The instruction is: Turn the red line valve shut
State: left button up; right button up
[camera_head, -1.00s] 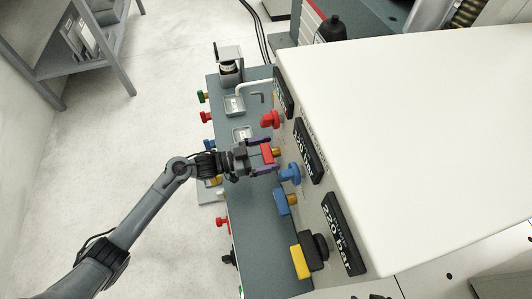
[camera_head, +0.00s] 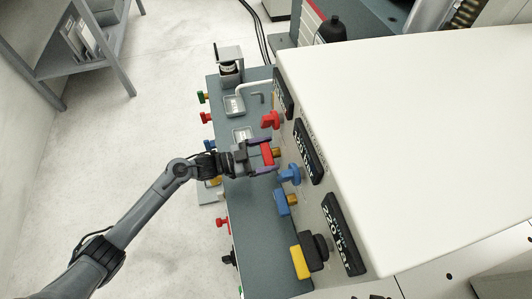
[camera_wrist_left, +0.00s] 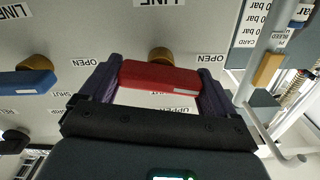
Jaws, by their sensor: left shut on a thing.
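The red line valve handle (camera_head: 267,154) is a red bar on a brass stem, on the front face of the large white cabinet. My left gripper (camera_head: 262,156) is shut on this handle. In the left wrist view the red bar (camera_wrist_left: 160,77) lies crosswise between the two purple fingertips, one at each end, with the brass stem (camera_wrist_left: 161,55) behind it. Labels OPEN, SHUT and UPPER are partly visible around it, some cut off by the gripper. My right gripper is not in view.
A red knob (camera_head: 270,120) and a blue knob (camera_head: 290,175) flank the handle on the panel. A blue valve handle (camera_head: 281,203) and a yellow handle (camera_head: 300,262) sit nearer. Below is a grey bench (camera_head: 258,225) with small trays (camera_head: 234,106). The floor at left is open.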

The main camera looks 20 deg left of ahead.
pick_arm(q)
jog(key=m, duration=0.3)
jog(key=shift+m, duration=0.4)
jog(key=m, duration=0.3)
jog(key=shift+s+f+m+b, duration=0.1)
jog(key=shift+m+b, duration=0.2)
jog(key=shift+b, duration=0.1)
jog(key=m+b, duration=0.1)
jog(key=m, duration=0.4)
jog(key=shift+d+f, duration=0.1)
jog(key=shift+m+b, duration=0.55)
jog(key=shift+m, duration=0.85)
jog(key=o, duration=0.8)
